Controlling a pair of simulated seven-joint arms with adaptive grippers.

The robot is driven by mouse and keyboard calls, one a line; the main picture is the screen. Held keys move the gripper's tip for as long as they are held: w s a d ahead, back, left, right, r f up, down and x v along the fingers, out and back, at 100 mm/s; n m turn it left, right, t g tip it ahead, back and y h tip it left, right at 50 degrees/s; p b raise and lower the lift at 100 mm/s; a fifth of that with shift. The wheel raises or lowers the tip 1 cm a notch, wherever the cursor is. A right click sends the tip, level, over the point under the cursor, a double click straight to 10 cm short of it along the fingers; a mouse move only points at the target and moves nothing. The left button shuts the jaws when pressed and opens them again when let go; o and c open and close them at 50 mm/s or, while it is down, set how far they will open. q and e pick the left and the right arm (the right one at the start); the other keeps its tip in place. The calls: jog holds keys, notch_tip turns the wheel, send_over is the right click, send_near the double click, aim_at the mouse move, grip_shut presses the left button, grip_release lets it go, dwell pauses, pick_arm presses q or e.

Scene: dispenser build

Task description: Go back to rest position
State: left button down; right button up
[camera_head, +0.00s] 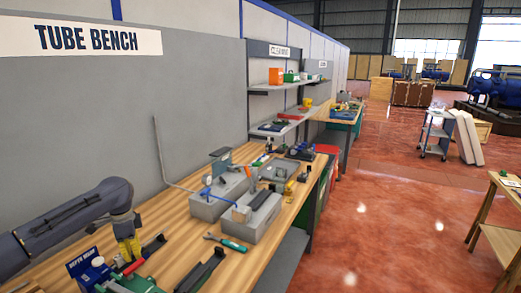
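My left arm comes in from the left over the wooden bench (185,255). Its wrist points down, and my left gripper (128,236) is at the near left of the bench, beside a yellow part. The fingers are small and partly hidden there, so I cannot tell whether they are open or shut. Below it are a blue and white box (88,268), a red-handled item (133,267) and a green item (135,284). My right gripper is not in view.
Two grey blocks (210,207) (245,232) stand mid-bench, with a thin bent rod (163,160) rising behind them. A teal-handled tool (232,245) lies in front. Dark parts (203,270) lie at the near edge. A grey wall stands behind the bench; open red floor is at right.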

pick_arm(q)
jog(key=shift+s+a, duration=0.35)
jog(key=shift+a, duration=0.25)
jog(key=d, duration=0.1)
jog(key=w+d, duration=0.1)
jog(key=d, duration=0.1)
jog(key=w+d, duration=0.1)
jog(key=shift+w+d, duration=0.25)
jog(key=shift+d, duration=0.15)
notch_tip(320, 180, up, 10)
jog(key=n, duration=0.3)
jog(key=shift+w+a+n, duration=0.35)
jog(key=shift+a+n, duration=0.05)
